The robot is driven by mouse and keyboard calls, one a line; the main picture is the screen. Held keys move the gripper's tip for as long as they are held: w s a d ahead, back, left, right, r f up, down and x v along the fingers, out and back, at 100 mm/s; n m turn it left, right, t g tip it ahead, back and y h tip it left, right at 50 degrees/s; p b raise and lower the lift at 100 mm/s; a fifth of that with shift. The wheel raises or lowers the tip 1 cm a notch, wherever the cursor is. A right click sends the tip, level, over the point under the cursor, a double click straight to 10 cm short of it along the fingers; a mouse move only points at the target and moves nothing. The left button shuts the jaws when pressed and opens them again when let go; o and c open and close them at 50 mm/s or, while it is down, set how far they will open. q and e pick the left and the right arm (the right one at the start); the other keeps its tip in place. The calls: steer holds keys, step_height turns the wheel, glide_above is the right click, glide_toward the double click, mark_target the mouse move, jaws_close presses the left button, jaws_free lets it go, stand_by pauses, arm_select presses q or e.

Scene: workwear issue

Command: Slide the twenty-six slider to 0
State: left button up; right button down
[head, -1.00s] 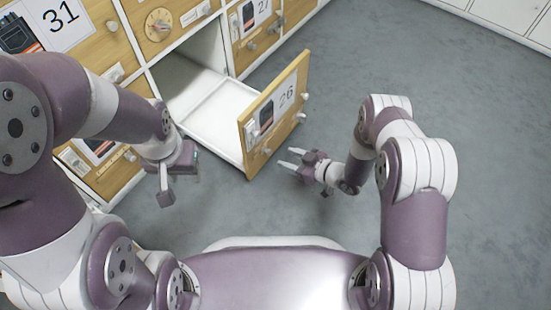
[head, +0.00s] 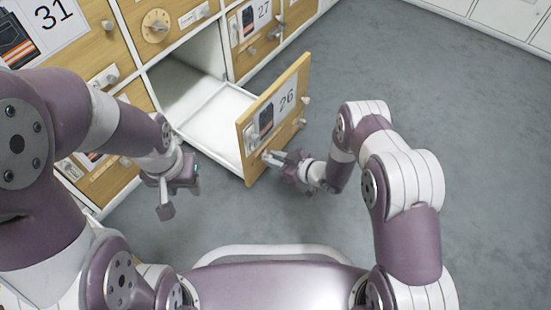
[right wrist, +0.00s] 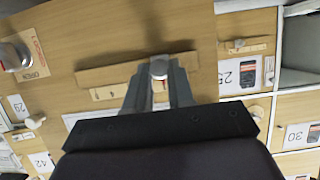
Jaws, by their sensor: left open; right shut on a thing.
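The drawer marked 26 (head: 252,104) stands pulled out of the cabinet, its wooden front facing right. Its twenty-six slider is a small grey knob (right wrist: 159,67) on a wooden rail (right wrist: 112,76) in the right wrist view. My right gripper (head: 270,157) is at the lower part of this front. In the right wrist view its fingers (right wrist: 159,82) are closed on the knob, which sits right of the rail's middle. The marks beside the rail are too small to read surely. My left gripper (head: 168,198) is open and empty, left of the drawer and apart from it.
A round knob (right wrist: 14,56) with an OPEN label is on the same front. The cabinet holds other fronts, such as 31 (head: 85,55) and 27 (head: 246,60). White cabinets (head: 505,22) stand at the back right. The grey floor (head: 440,110) on the right is clear.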

mark_target(257, 162)
steer(key=shift+s+a+r+p, duration=0.1)
steer(key=shift+s+a+p, duration=0.35)
steer(key=shift+s, duration=0.2)
steer(key=shift+s+a+p, duration=0.4)
steer(key=shift+s+a, duration=0.05)
steer(key=shift+s, duration=0.15)
steer(key=c, duration=1)
jaws_free()
steer(key=shift+o, duration=0.2)
steer(key=shift+s+d, duration=0.1)
steer(key=shift+d, duration=0.05)
steer(key=p+v, duration=0.7)
steer(key=v, duration=0.5)
